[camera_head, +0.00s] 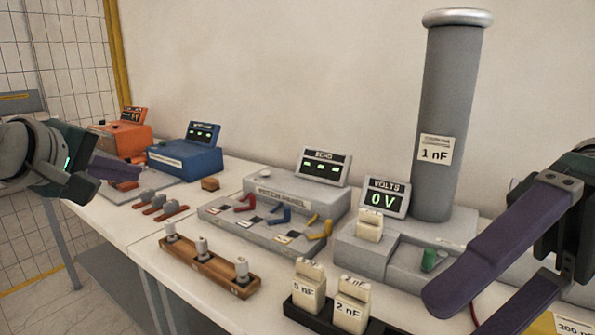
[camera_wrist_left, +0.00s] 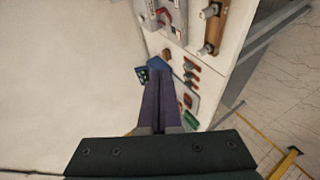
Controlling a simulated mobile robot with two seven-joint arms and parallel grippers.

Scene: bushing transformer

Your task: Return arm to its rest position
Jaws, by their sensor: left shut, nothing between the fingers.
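My left gripper (camera_head: 126,172) is at the left of the head view, with its purple fingers shut and nothing between them. It hangs in front of the orange and blue boxes. In the left wrist view its fingers (camera_wrist_left: 163,80) lie together, pointing towards the blue box (camera_wrist_left: 157,63). My right gripper (camera_head: 455,312) comes in from the right in the head view. Its two purple fingers are apart with nothing seen between them, in front of the grey stand with the tall cylinder. The lower finger is cut by the frame edge.
The white table (camera_head: 150,225) bears an orange box (camera_head: 128,138), a blue box (camera_head: 186,157), a grey switch panel (camera_head: 262,222), a wooden rack (camera_head: 205,268), and a black holder (camera_head: 318,322) with labelled blocks. The "1 nF" cylinder (camera_head: 445,100) rises at the right.

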